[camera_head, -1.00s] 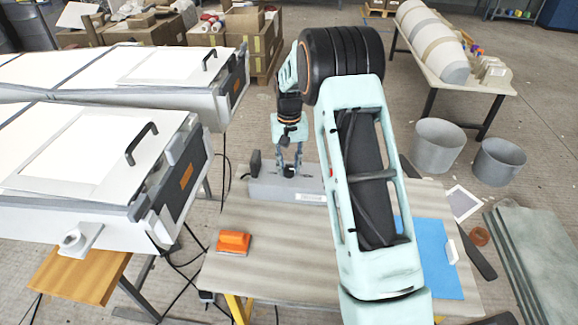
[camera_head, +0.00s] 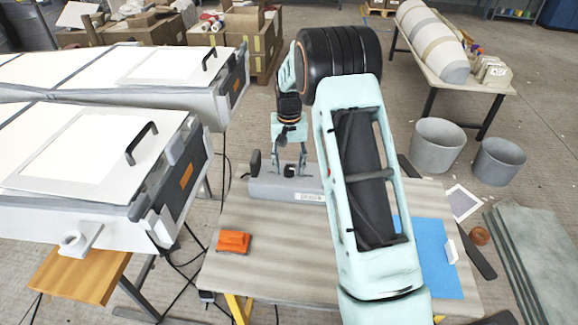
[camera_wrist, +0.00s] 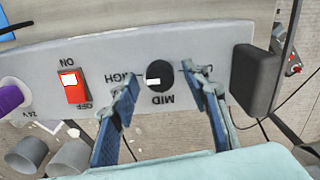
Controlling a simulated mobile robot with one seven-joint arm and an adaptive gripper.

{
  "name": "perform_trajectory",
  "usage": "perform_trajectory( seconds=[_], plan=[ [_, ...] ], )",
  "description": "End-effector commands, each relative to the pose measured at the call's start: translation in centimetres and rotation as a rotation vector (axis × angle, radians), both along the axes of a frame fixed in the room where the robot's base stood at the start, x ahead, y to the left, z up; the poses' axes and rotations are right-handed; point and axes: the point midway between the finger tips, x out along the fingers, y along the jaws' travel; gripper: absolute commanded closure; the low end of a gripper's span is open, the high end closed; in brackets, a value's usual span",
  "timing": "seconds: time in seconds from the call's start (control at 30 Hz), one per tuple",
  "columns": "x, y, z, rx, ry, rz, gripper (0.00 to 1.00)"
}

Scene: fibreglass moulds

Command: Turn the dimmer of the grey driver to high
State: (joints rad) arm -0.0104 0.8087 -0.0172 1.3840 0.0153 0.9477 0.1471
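The grey driver (camera_head: 262,188) lies at the far edge of the workbench, and its panel (camera_wrist: 215,42) fills much of the wrist view. Its black dimmer knob (camera_wrist: 161,72) has a white mark pointing left, towards the HIGH label, which a finger partly covers. The MID label is below the knob; the lettering is upside down in this view. My gripper (camera_wrist: 163,76) is open, one blue finger on each side of the knob with visible gaps. In the head view my gripper (camera_head: 289,166) is over the driver.
The driver also bears a red ON/OFF switch (camera_wrist: 74,87), a purple knob or plug (camera_wrist: 10,97) and a black end block (camera_wrist: 256,80). An orange item (camera_head: 233,242) and a blue sheet (camera_head: 435,258) lie on the workbench (camera_head: 275,265). White moulds (camera_head: 95,165) stand at left.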

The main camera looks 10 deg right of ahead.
Motion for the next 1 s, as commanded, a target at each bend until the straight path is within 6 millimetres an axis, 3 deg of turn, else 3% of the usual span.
perform_trajectory(
  seconds=[0.27,0.37,0.7,1.0],
  plan=[
    [0.0,0.0,0.5,0.0,-0.001,0.001,0.57],
    [0.1,0.0,1.8,0.0,-0.003,0.001,0.57],
    [0.1,0.0,8.9,-0.001,-0.004,0.001,0.57],
    [0.0,0.0,11.9,0.0,0.0,0.0,0.57]
  ],
)
